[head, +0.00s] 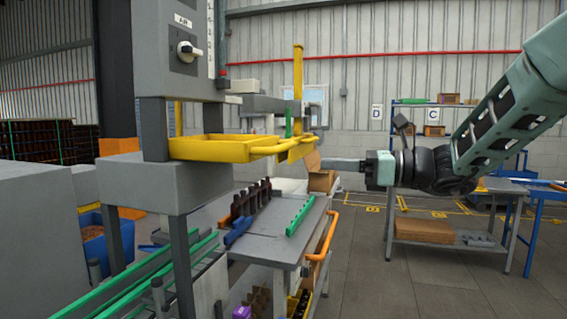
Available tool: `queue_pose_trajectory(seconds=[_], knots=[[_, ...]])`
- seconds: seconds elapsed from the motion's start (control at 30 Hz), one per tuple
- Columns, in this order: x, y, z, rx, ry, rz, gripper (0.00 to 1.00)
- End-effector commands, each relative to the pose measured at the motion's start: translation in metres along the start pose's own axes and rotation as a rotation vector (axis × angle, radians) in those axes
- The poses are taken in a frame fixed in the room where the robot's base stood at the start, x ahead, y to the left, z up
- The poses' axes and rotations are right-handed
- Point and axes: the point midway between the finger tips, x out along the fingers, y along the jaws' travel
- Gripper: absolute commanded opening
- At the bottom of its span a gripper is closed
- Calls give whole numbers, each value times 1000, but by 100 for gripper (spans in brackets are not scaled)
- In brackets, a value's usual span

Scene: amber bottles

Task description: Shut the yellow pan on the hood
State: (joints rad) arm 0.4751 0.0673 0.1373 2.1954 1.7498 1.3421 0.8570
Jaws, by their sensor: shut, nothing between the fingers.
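The yellow pan (212,150) is a shallow tray with a yellow handle (282,147) at its right end. It sits below the grey hood (172,50), on top of a grey block (165,182), and sticks out to the right past the hood's post. My gripper (324,163) comes in from the right with its fingers pointing left toward the handle. It is shut and empty. The fingertips look close to the handle's right end and to a brown cardboard flap, and I cannot tell whether they touch either.
A yellow post (298,80) stands behind the handle. A small cardboard box (320,181) is just below my fingers.

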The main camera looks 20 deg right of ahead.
Motion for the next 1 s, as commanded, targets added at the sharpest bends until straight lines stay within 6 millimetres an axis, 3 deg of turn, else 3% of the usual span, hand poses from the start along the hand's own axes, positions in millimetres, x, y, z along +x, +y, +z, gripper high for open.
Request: queue_pose_trajectory(seconds=[0.17, 0.6, 0.8, 1.0], knots=[[21, 0, 3, 5, -5, 1, 0], [108, 0, 4, 5, -2, 3, 0], [131, 0, 2, 3, -2, 0, 0], [138, 0, 1, 1, -2, 0, 0]])
